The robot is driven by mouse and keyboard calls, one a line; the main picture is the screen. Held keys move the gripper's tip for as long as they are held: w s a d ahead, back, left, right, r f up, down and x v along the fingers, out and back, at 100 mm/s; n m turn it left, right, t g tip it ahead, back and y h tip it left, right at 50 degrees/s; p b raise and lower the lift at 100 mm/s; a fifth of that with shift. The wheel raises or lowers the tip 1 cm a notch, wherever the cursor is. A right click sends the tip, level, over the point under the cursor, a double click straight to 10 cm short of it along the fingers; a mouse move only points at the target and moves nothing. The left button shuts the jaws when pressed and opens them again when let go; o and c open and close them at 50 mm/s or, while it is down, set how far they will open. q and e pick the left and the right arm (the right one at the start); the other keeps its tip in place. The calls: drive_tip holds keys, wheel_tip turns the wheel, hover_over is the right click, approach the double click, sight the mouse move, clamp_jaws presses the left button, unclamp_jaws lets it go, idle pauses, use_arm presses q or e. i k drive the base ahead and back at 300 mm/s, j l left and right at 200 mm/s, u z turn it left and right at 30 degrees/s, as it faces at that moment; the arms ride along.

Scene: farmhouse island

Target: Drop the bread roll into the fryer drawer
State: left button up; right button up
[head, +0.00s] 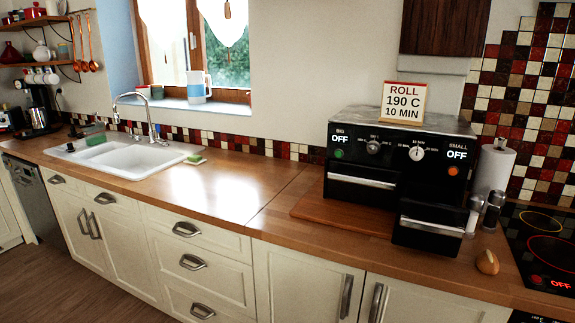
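The bread roll (487,262) is a small brown roll on the wooden counter, at the right, in front of two dark-topped shakers. The black fryer (395,138) stands on a wooden board to its left, with a BIG side and a SMALL side, both marked OFF. The big drawer (362,183) on the left sits flush. The small drawer (432,226) on the right juts forward from the fryer; its inside is too dark to make out. A card (403,102) on top reads ROLL, 190 C, 10 MIN. Neither of my grippers is in view.
Two shakers (492,210) and a paper towel roll (493,168) stand close to the fryer's right. A hob (545,245) marked OFF lies at far right.

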sight(486, 261)
drive_tip(key=z, duration=1.45)
drive_tip(key=i+j, duration=0.1)
drive_tip(key=j+u, duration=0.05)
